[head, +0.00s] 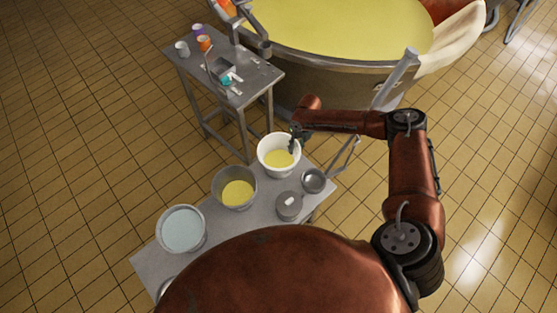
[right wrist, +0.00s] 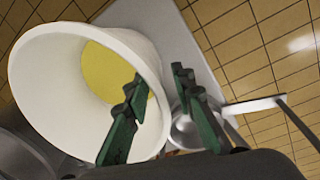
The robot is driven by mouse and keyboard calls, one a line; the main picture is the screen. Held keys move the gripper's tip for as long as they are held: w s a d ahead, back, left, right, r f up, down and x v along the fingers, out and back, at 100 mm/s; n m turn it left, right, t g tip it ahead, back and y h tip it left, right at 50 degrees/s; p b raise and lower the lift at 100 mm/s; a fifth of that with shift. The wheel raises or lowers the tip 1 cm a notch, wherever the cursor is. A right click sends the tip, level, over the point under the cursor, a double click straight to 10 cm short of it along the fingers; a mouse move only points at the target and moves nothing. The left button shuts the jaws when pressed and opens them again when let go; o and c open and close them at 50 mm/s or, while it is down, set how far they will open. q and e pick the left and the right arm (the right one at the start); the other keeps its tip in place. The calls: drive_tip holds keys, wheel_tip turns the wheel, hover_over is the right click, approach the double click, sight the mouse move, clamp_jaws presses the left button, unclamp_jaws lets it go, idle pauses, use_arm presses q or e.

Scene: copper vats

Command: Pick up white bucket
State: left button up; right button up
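The white bucket (head: 268,149) stands upright at the far end of the metal table and holds some yellow contents. It fills the left of the right wrist view (right wrist: 48,80). My right gripper (head: 294,138) is at the bucket's right rim. In the right wrist view its two green fingers (right wrist: 158,85) are apart, one over the inside of the bucket and one outside the wall, with the rim between them. A gap shows between the fingers, so the gripper looks open. My left gripper is not in view.
On the same table (head: 208,238) stand a grey bucket with yellow contents (head: 222,181), a bucket with pale blue contents (head: 183,229), a lidded metal pot (head: 289,206) and a small metal bowl (head: 313,180). A side table (head: 262,80) and a large vat (head: 340,72) stand beyond.

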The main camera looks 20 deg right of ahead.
sight(294, 154)
drive_tip(key=f, duration=0.2)
drive_tip(key=a+f, duration=0.1)
drive_tip(key=shift+s+f, duration=0.15)
drive_tip(key=shift+f, duration=0.25)
clamp_jaws()
drive_tip(key=shift+r, duration=0.15)
idle(0.3)
